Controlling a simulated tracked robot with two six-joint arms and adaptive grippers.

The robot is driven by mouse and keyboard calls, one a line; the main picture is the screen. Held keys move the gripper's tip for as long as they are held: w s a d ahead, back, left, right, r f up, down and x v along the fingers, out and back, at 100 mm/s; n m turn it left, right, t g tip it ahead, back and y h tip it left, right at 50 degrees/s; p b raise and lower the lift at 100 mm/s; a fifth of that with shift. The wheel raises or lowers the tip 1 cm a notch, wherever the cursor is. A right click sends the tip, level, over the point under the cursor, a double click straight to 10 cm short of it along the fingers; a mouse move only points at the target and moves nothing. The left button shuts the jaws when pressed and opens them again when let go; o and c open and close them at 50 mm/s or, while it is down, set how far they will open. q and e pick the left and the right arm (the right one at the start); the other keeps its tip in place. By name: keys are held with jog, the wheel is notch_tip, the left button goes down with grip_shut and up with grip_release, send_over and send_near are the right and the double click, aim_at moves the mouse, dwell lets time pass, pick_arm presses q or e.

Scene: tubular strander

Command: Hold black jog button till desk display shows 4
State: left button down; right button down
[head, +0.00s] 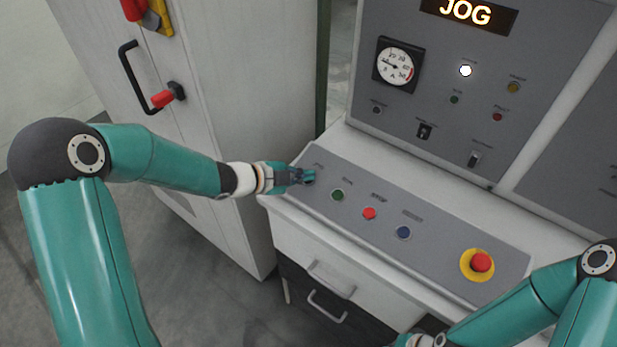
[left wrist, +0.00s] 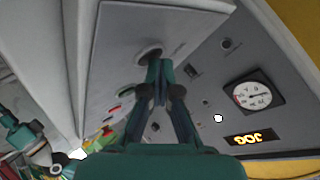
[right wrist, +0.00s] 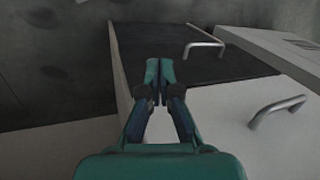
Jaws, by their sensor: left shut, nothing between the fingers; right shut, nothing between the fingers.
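The black jog button (left wrist: 149,53) sits at the far left end of the sloped desk panel. My left gripper (head: 308,176) is shut and empty, with its fingertips at the button and largely covering it in the head view. In the left wrist view the shut fingertips (left wrist: 159,66) overlap the button's lower edge; I cannot tell whether it is pressed in. The lit display (head: 465,12) reads JOG in amber, with no digit in view. My right gripper (right wrist: 159,68) is shut and empty, in front of the desk drawers.
Right of the jog button are green (head: 337,195), red (head: 369,213) and blue (head: 403,233) buttons, then a red emergency stop (head: 481,262) on yellow. A round gauge (head: 397,65) and a lit white lamp (head: 465,70) are on the upright panel. A grey cabinet (head: 230,70) stands left.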

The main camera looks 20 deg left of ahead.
pick_arm(q)
jog(key=shift+r, duration=0.1)
dwell(0.7)
jog(key=shift+s+r+p, duration=0.25)
jog(key=shift+r+p, duration=0.4)
jog(key=shift+r, duration=0.05)
jog(key=r+p, duration=0.1)
jog(key=s+r+p, duration=0.1)
jog(key=r, duration=0.1)
jog(key=r+p, duration=0.1)
jog(key=p, duration=0.1)
jog(key=shift+s+a+r, duration=0.15)
jog(key=shift+a+r, duration=0.15)
jog(key=shift+r, duration=0.1)
dwell(2.7)
